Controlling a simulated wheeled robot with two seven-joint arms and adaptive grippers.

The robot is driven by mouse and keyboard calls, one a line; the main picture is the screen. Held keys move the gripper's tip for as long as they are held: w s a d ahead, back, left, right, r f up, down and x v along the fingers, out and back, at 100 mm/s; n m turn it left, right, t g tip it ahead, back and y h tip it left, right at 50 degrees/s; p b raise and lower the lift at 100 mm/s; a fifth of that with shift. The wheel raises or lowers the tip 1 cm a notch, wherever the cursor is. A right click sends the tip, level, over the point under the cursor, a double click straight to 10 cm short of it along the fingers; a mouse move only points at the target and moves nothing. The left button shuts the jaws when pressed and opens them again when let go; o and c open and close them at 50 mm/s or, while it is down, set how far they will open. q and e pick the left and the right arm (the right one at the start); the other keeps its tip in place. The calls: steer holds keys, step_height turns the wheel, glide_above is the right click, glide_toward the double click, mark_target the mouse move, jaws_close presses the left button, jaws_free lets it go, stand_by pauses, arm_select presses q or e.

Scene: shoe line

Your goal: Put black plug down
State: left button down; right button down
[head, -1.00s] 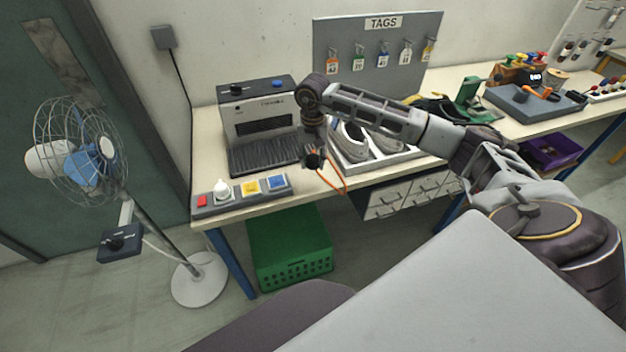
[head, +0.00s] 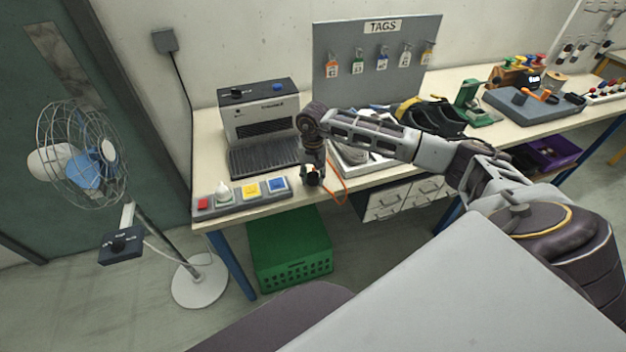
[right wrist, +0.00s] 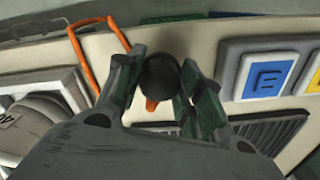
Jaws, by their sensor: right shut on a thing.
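The black plug (right wrist: 160,76) is between the two fingers of my right gripper (right wrist: 163,82) in the right wrist view. An orange piece sticks out of the plug. In the head view my right gripper (head: 314,176) points down near the table's front edge, right of the button panel, and the dark plug (head: 313,180) shows at its tips. I cannot tell whether the plug touches the tabletop. My left gripper does not show.
A button panel (head: 241,195) lies to the left, with a grey machine (head: 262,120) behind it. An orange cable (head: 338,180) loops beside the gripper over the table (head: 205,150) edge. A tray with shoes (head: 375,160) stands to the right. A green crate (head: 288,250) is below.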

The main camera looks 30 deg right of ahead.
step_height(320, 180, down, 2)
steer(key=shift+f, duration=0.1)
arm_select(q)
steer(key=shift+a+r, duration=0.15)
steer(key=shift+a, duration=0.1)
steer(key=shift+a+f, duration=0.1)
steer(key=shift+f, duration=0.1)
arm_select(e)
steer(key=shift+f, duration=0.15)
steer(key=c, duration=0.9)
jaws_free()
steer(key=shift+c, duration=0.2)
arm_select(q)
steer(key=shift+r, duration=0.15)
